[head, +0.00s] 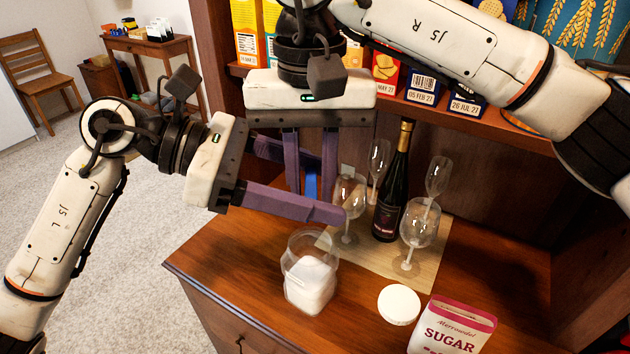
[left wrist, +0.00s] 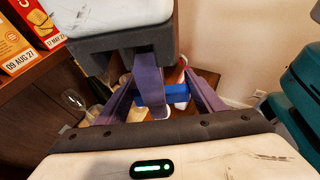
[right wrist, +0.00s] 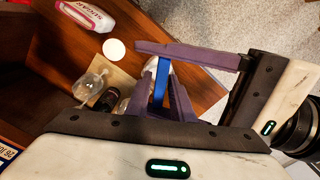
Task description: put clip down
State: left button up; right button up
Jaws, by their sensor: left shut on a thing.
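A blue clip (head: 311,183) is held in the air above the counter's left part. My left gripper (head: 326,188) comes in from the left and is shut on it. The clip also shows as a blue bar between the left fingers in the left wrist view (left wrist: 178,93). My right gripper (head: 312,194) points down from above, its fingers on either side of the clip with gaps showing, so it looks open. The fingers of both grippers cross close together and partly hide the clip. It shows in the right wrist view (right wrist: 161,82) too.
Below stand an open clear jar of white contents (head: 309,285), a white round lid (head: 399,305) and a sugar packet (head: 452,328). A dark bottle (head: 392,190) and several clear glasses (head: 419,224) stand on a mat (head: 375,263). Boxes line the shelf (head: 480,122) above.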

jog(key=shift+o, duration=1)
